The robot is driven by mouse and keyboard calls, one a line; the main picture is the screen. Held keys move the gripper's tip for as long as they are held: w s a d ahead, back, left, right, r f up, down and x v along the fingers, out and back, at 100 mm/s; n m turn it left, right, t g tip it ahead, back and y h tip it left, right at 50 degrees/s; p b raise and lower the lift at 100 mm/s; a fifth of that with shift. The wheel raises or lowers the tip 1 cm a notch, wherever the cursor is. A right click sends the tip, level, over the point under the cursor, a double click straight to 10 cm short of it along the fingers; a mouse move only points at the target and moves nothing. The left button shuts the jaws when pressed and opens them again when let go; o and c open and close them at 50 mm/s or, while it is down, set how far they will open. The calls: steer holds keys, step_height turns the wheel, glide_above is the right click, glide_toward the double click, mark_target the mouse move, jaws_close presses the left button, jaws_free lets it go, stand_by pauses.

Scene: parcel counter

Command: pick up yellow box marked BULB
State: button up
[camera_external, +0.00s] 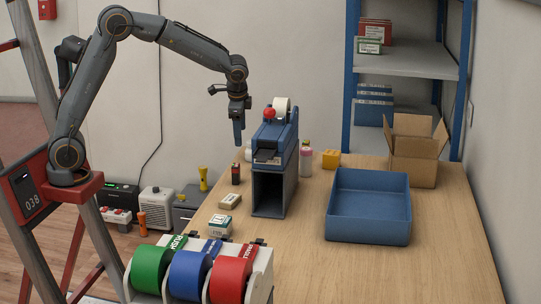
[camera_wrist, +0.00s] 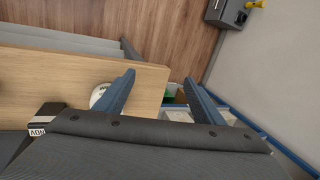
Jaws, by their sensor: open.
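A small yellow box (camera_external: 331,158) stands on the wooden counter, right of the pink bottle and behind the blue tray; its marking is too small to read. My gripper (camera_external: 239,138) hangs in the air with its fingers pointing down, left of the blue label machine and well apart from the yellow box. In the wrist view my gripper (camera_wrist: 160,77) shows two blue fingers spread apart with nothing between them. The yellow box does not show in the wrist view.
The blue machine (camera_external: 275,140) on its stand and the pink bottle (camera_external: 305,161) stand between my gripper and the yellow box. A blue tray (camera_external: 368,238) and an open carton (camera_external: 412,168) are to the right. Small items lie left of the stand.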

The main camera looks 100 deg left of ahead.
mark_target(328, 152)
steer(key=shift+t+h, duration=0.5)
steer(key=shift+t, duration=0.1)
steer(key=w, duration=0.2)
steer(key=w+a+p, duration=0.1)
steer(key=w, duration=0.2)
steer(key=w+r, duration=0.1)
steer(key=w, duration=0.2)
steer(key=shift+a+r+p, duration=0.1)
steer(key=shift+a+p, duration=0.15)
steer(key=shift+p, duration=0.05)
steer(key=w+d+r+m+t+h+p, duration=0.15)
steer(key=w+d, duration=0.25)
steer(key=w, duration=0.7)
steer(key=w+d+r+m+t+h+p, duration=0.15)
steer(key=w+d, duration=0.25)
steer(key=w, duration=0.6)
steer(key=shift+t, duration=0.5)
steer(key=shift+d+p+x, duration=0.15)
steer(key=shift+p+x, duration=0.35)
steer(key=shift+x, duration=0.9)
steer(key=shift+d+p+x, duration=0.15)
steer(key=shift+p+x, duration=0.3)
steer(key=shift+x, duration=0.95)
steer(key=shift+d+p+x, duration=0.15)
steer(key=shift+p+x, duration=0.35)
steer(key=shift+x, duration=0.85)
steer(key=shift+s, duration=0.2)
steer(key=c, duration=1.1)
